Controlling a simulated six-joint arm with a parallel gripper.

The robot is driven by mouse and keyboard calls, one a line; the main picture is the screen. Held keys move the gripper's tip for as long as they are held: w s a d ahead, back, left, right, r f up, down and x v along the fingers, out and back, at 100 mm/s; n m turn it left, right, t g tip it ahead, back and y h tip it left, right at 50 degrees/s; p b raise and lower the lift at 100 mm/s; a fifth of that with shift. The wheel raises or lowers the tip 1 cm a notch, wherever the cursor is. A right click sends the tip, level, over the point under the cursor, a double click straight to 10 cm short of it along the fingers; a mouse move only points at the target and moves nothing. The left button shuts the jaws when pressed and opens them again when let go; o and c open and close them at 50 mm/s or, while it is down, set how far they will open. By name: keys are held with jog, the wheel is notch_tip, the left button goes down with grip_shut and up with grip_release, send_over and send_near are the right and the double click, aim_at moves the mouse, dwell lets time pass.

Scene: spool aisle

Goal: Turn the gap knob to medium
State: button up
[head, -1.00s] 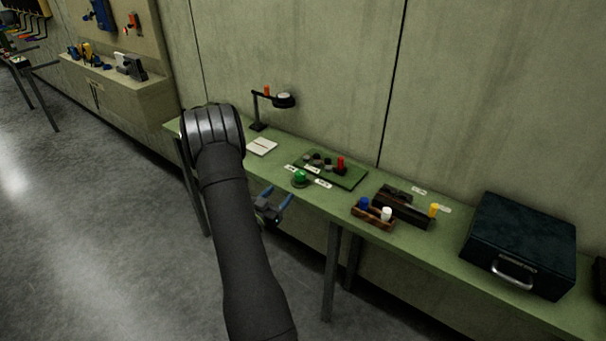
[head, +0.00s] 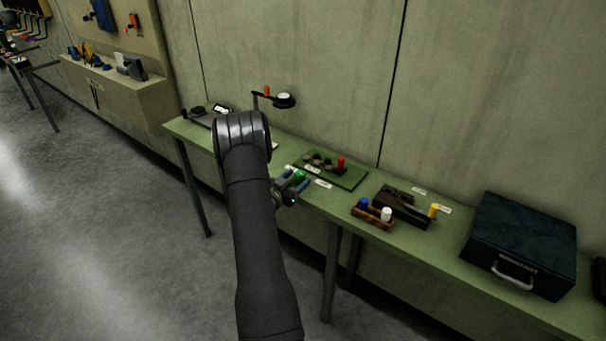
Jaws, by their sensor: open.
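A green knob (head: 299,175) stands at the front edge of the green bench, with small white labels around it, one to its right (head: 323,184) and others behind it. The label writing is too small to read. My gripper (head: 297,182) has blue fingers and is open. Its fingers are at the green knob in the picture, one on each side of it. I cannot tell whether they touch it. The lower part of the knob is partly hidden by the fingers.
Behind the knob lies a dark green board (head: 338,174) with a red peg (head: 340,163). To the right are a wooden holder (head: 367,217) with blue and white pegs, a dark block (head: 404,206), a yellow peg (head: 433,210) and a dark case (head: 521,243). A lamp (head: 284,100) stands behind.

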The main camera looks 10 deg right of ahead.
aim_at(301, 173)
jog(key=shift+x, duration=2.1)
jog(key=c, duration=1)
jog(key=shift+y, duration=0.3)
jog(key=n+t+y, duration=0.3)
jog(key=shift+w+a+y, duration=0.1)
jog(key=shift+a+y, duration=0.05)
jog(key=shift+y, duration=0.25)
jog(key=shift+a+n+t+y, duration=0.1)
jog(key=shift+n+t+y, duration=0.3)
jog(key=shift+n+y, duration=0.4)
jog(key=shift+a+n+t+y, duration=0.15)
jog(key=shift+n+t+y, duration=0.35)
jog(key=shift+y, duration=0.4)
jog(key=shift+n+y, duration=0.3)
